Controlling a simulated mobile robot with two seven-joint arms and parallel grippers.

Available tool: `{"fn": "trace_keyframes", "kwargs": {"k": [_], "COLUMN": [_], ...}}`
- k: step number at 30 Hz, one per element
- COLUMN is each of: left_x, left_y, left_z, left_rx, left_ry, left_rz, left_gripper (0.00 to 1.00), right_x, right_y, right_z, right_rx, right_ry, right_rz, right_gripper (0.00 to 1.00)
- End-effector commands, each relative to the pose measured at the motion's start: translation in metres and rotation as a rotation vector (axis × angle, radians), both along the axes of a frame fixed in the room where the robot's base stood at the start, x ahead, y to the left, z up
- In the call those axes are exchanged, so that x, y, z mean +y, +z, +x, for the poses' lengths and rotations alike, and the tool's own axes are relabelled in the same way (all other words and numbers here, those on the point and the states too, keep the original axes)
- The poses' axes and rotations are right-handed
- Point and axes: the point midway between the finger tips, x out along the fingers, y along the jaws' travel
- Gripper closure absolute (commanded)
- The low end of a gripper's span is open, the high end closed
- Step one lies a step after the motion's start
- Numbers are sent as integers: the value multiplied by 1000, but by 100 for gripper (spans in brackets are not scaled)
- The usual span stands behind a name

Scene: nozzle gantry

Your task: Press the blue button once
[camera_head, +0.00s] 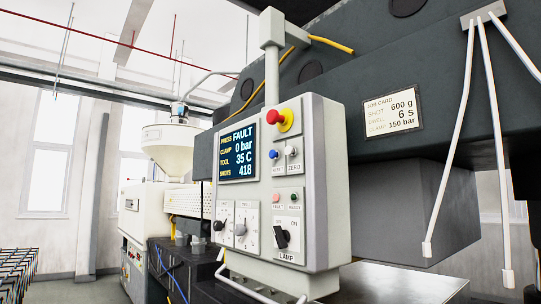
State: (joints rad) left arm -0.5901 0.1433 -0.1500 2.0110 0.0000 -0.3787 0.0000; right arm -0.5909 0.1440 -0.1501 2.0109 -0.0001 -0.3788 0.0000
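The blue button (273,155) is a small round knob on the front of a light grey control panel (318,190), hanging from a post near the middle of the view. Nothing covers the blue button. The panel's screen (237,153) reads PRESS FAULT, CLAMP 0 bar, TOOL 35 C, SHOTS 418. Neither of my grippers shows in the head view.
A red mushroom button (274,117) on yellow sits above the blue one. Below are a reddish lamp (276,198), a green lamp (294,197), two knobs and a black LAMP switch (281,237). White rods (494,120) hang at right. A hopper (170,147) stands behind at left.

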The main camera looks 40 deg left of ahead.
Motion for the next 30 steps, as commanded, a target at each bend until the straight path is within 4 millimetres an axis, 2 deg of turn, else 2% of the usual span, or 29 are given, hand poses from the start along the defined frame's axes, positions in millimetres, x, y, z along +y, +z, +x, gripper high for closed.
{"fn": "trace_keyframes", "kwargs": {"k": [1, 2, 30], "left_x": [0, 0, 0], "left_y": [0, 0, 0], "left_z": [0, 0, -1], "left_rx": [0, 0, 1], "left_ry": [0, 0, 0], "left_rz": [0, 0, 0], "left_gripper": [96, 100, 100], "right_x": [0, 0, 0], "right_y": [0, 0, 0], "right_z": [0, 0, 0], "right_rx": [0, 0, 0], "right_ry": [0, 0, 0], "right_rz": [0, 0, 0], "right_gripper": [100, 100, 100]}}
